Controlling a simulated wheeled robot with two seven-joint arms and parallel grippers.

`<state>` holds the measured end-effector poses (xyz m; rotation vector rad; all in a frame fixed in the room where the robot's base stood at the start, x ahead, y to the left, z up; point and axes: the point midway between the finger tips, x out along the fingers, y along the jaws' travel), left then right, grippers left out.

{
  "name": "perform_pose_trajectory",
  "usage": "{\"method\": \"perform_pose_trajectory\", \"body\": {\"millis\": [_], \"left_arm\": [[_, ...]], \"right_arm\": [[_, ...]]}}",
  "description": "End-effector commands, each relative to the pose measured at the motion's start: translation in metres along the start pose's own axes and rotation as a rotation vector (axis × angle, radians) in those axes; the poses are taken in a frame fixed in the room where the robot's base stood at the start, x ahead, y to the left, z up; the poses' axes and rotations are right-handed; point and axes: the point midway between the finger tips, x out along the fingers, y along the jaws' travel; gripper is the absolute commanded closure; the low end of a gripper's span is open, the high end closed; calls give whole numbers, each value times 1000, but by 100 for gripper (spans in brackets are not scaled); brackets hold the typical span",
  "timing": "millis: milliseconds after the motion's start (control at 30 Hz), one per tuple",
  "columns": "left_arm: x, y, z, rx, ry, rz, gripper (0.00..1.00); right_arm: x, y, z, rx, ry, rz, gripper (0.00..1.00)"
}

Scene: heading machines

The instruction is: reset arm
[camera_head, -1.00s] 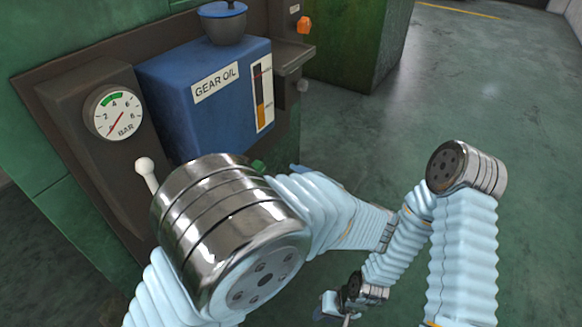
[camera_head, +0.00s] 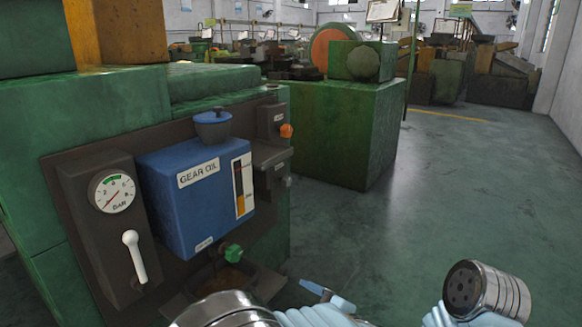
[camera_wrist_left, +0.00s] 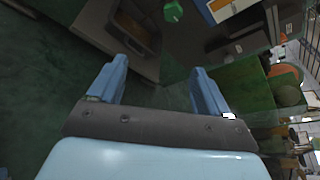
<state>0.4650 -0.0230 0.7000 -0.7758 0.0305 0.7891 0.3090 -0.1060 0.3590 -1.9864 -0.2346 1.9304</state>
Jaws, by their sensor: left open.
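My left arm comes in at the bottom of the head view, its metal joint cut off by the lower edge. A blue finger of my left gripper (camera_head: 316,288) shows right of the machine's open drip tray. In the left wrist view my left gripper (camera_wrist_left: 160,66) has two blue fingers spread wide apart, with nothing between them. My right arm (camera_head: 487,291) shows only as a metal joint and pale sleeve at the lower right. My right gripper is out of view.
A green machine carries a blue gear oil tank (camera_head: 192,195), a pressure gauge (camera_head: 114,192), a white lever (camera_head: 135,256) and a green knob (camera_head: 233,253). Another green machine (camera_head: 340,130) stands behind. The floor (camera_head: 425,200) to the right is clear.

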Motion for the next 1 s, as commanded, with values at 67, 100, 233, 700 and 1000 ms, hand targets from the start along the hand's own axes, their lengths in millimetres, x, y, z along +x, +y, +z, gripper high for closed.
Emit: {"method": "perform_pose_trajectory", "body": {"millis": [67, 100, 233, 700, 1000], "left_arm": [[2, 1, 0, 1, 1, 5, 22], [6, 7, -3, 5, 11, 25, 22], [18, 22, -11, 12, 42, 81, 22], [70, 138, -57, -13, 243, 497, 22], [53, 316, -116, -521, 505, 1327, 22]], "right_arm": [[0, 0, 0, 0, 0, 0, 71], [0, 0, 0, 0, 0, 0, 71], [0, 0, 0, -1, 0, 0, 71], [0, 0, 0, 0, 0, 0, 71], [0, 0, 0, 0, 0, 0, 71]]}}
